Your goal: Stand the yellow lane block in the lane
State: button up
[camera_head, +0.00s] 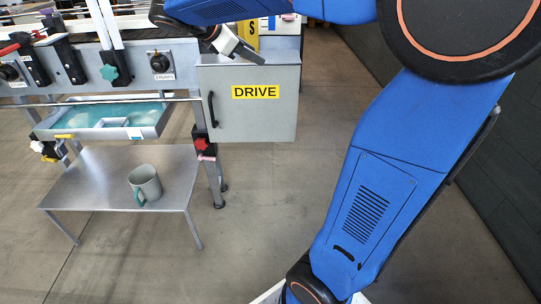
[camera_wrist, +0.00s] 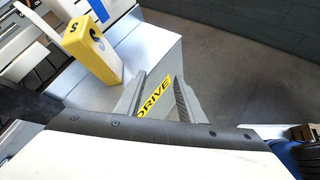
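The yellow lane block (camera_wrist: 94,52) stands upright on the silver top of the drive cabinet, with dark marks on its faces. In the head view the yellow block (camera_head: 252,43) shows only partly, behind my arm and gripper. My gripper (camera_head: 250,52) is over the cabinet's front edge. In the wrist view the fingers of my gripper (camera_wrist: 158,88) are spread apart with nothing between them. The block is beyond the left finger, apart from it. The lane (camera_head: 88,31) seems to be the dark conveyor strip with rails at upper left; its far part is cut off.
The drive cabinet (camera_head: 245,118) has a yellow DRIVE label and a black handle. White upright bars (camera_head: 108,24) and knobs line the conveyor's side. A tray (camera_head: 150,118) hangs below it. A mug (camera_head: 146,184) stands on a low metal table (camera_head: 95,180). Floor at right is clear.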

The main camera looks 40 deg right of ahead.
jog(key=s+a+f+m+t+y, duration=0.1)
jog(key=s+a+f+m+y, duration=0.4)
jog(key=s, duration=0.8)
jog(key=s+a+f+m+t+y, duration=0.1)
jog(key=s+a+f+m+y, duration=0.4)
jog(key=s+f+m, duration=0.6)
notch_tip(320, 180, down, 4)
jog(key=shift+s+a+r+t+y, duration=0.15)
jog(key=shift+s+a+t+y, duration=0.15)
jog(key=shift+s+a, duration=0.55)
jog(key=shift+s+d, duration=0.15)
jog(key=shift+d, duration=0.05)
jog(key=shift+c, duration=0.6)
jog(key=shift+d, duration=0.15)
